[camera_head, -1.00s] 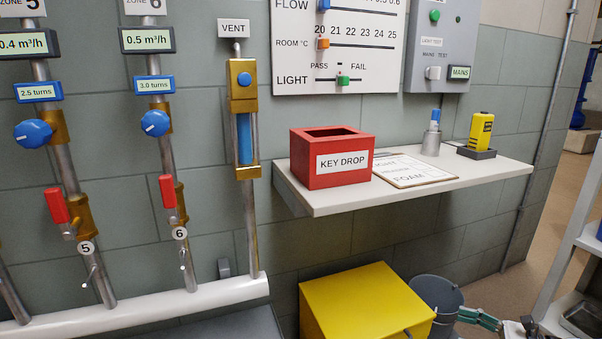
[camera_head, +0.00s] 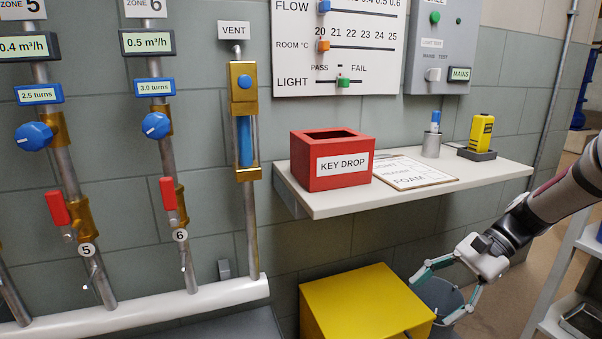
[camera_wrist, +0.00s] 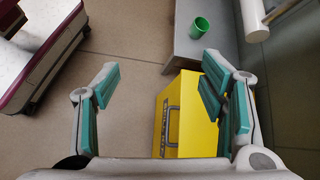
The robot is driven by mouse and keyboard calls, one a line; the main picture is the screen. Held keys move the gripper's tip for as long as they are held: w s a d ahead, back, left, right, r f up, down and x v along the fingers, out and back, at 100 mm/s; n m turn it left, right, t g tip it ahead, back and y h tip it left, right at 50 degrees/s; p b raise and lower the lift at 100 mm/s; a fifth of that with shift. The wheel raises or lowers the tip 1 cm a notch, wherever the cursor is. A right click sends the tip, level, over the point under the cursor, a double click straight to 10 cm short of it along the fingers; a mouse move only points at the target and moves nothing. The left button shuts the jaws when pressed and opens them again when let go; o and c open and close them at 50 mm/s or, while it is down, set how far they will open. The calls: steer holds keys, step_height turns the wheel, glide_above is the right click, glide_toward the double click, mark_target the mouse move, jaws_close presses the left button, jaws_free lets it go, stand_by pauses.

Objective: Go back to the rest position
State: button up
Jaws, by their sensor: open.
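My gripper (camera_head: 428,292) is at the lower right in the head view, with its arm coming in from the right edge. Its fingers are spread apart with nothing between them. They are in front of a grey bucket (camera_head: 437,296), beside the yellow box (camera_head: 365,303). In the wrist view my gripper (camera_wrist: 163,98) shows both teal-padded fingers wide apart, with floor and part of the yellow box (camera_wrist: 186,118) beyond them. I cannot tell from the views whether a finger touches the bucket.
A wall shelf (camera_head: 330,207) above holds a red key drop box (camera_head: 331,160), a clipboard (camera_head: 415,172) and a yellow device (camera_head: 481,133). A grey rack (camera_head: 575,285) stands at the right. A green cup (camera_wrist: 199,27) sits on a grey surface (camera_wrist: 196,50). Open floor lies left of the yellow box.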

steer(key=s+a+r+n+h, duration=0.3)
steer(key=s+a+r, duration=0.1)
steer(key=s+r, duration=0.25)
steer(key=s+a+r+n+h, duration=0.3)
steer(key=s+a+r, duration=0.15)
steer(key=s, duration=0.35)
steer(key=s+d+n+t+h, duration=0.2)
steer(key=s+n+h, duration=0.3)
steer(key=s, duration=1.2)
step_height(320, 180, up, 40)
steer(key=n+t+y+p, duration=0.1)
steer(key=t+p, duration=0.3)
steer(key=p, duration=3.4)
steer(key=shift+w+a+p, duration=0.25)
steer(key=shift+p, duration=0.15)
